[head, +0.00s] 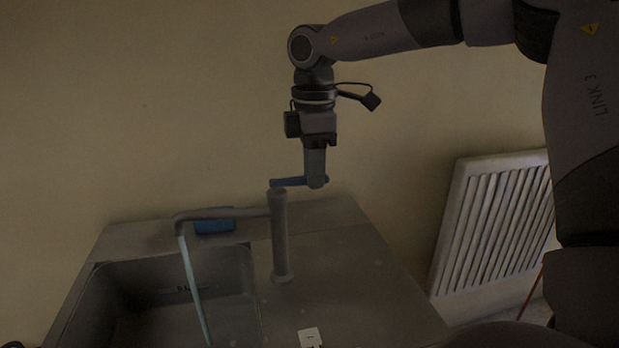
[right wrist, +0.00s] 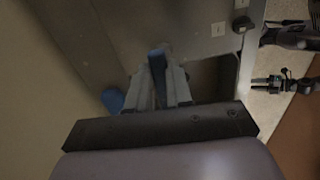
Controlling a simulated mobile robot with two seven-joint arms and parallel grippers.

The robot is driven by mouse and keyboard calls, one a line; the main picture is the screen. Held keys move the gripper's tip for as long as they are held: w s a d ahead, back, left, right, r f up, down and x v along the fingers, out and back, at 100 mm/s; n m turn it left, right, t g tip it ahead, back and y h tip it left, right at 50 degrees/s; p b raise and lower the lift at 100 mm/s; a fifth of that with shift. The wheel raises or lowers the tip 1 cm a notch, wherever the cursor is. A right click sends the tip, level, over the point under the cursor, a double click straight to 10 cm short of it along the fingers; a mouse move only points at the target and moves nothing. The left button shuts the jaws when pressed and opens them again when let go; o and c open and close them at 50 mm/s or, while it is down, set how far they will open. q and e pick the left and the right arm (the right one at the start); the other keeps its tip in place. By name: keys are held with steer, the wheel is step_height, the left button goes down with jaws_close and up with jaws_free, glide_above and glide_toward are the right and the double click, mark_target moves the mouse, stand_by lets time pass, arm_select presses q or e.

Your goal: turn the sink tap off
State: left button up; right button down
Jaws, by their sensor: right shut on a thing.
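The tap's blue lever (head: 288,182) sits on top and points right. My right gripper (head: 316,182) comes down from above and is shut on the lever's right end. In the right wrist view the blue lever (right wrist: 157,63) shows between the two grey fingers (right wrist: 160,92). My left gripper is not in the head view.
The basin (head: 160,300) is at the left of the grey counter. A blue block (head: 214,226) lies behind the spout. A small white plate (head: 310,338) is at the counter's front. A white slatted radiator (head: 490,220) stands at the right. The wall is close behind.

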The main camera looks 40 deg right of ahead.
steer(key=shift+s+a+f+m+b, duration=0.25)
steer(key=shift+a+f+m+b, duration=0.05)
steer(key=shift+m+b, duration=0.35)
steer(key=m+b, duration=0.1)
steer(key=m, duration=0.1)
steer(key=s+a+m+b, duration=0.1)
steer(key=m, duration=0.1)
steer(key=s+a+m+b, duration=0.1)
steer(key=m+b, duration=0.1)
steer(key=shift+a+r, duration=0.25)
steer(key=shift+r, duration=0.05)
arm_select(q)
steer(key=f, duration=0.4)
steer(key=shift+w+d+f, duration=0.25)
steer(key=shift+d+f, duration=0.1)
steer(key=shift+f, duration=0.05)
arm_select(e)
steer(key=c, duration=1.1)
jaws_free()
arm_select(q)
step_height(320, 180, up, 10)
steer(key=p, duration=1.1)
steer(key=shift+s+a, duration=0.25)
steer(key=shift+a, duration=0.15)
arm_select(e)
step_height(320, 180, up, 12)
steer(key=shift+r, duration=0.1)
